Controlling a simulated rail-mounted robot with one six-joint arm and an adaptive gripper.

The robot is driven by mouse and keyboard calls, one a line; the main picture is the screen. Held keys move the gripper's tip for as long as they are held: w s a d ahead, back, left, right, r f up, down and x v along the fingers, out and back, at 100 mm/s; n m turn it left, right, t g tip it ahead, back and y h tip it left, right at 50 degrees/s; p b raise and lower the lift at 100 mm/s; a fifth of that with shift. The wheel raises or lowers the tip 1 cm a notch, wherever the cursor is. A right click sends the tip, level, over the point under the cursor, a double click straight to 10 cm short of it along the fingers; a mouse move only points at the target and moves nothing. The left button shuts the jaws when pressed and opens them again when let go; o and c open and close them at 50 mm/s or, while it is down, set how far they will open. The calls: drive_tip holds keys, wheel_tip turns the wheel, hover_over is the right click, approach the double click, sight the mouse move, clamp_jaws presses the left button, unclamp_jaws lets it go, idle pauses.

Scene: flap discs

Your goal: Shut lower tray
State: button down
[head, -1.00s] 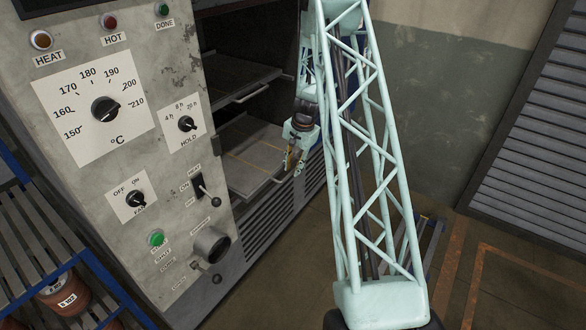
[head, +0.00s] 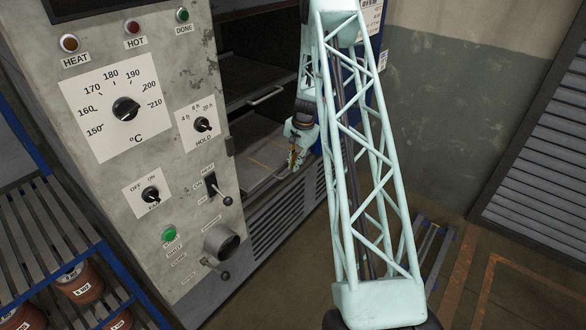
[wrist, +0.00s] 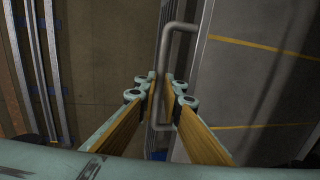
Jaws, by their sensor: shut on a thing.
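The lower tray (head: 258,160) is a grey sheet with yellow lines, in the lower opening of the oven. It also shows in the wrist view (wrist: 255,85), at the right. Its bar handle (wrist: 163,62) runs along its front edge. My gripper (head: 296,160) is at this handle in the head view. In the wrist view my gripper (wrist: 165,85) has its two fingers on either side of the handle bar, shut on it. Part of the tray is hidden behind the oven's front panel and my arm.
The upper tray (head: 250,85) with its own handle sits above in the oven. The control panel (head: 150,130) stands left of the opening. A blue rack with brown drums (head: 80,284) is at the lower left. Open floor (head: 450,290) lies at the right.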

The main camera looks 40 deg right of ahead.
sight(272, 155)
drive_tip(key=w, duration=0.4)
drive_tip(key=w+a, duration=0.1)
drive_tip(key=w, duration=0.3)
drive_tip(key=w+p, duration=0.1)
drive_tip(key=w, duration=0.3)
drive_tip(key=shift+w+a, duration=0.2)
drive_tip(key=shift+a, duration=0.2)
drive_tip(key=shift+w+r, duration=0.1)
drive_tip(key=shift+w, duration=0.2)
drive_tip(key=c, duration=2.8)
unclamp_jaws()
drive_tip(key=shift+w, duration=0.15)
drive_tip(key=shift+s, duration=0.25)
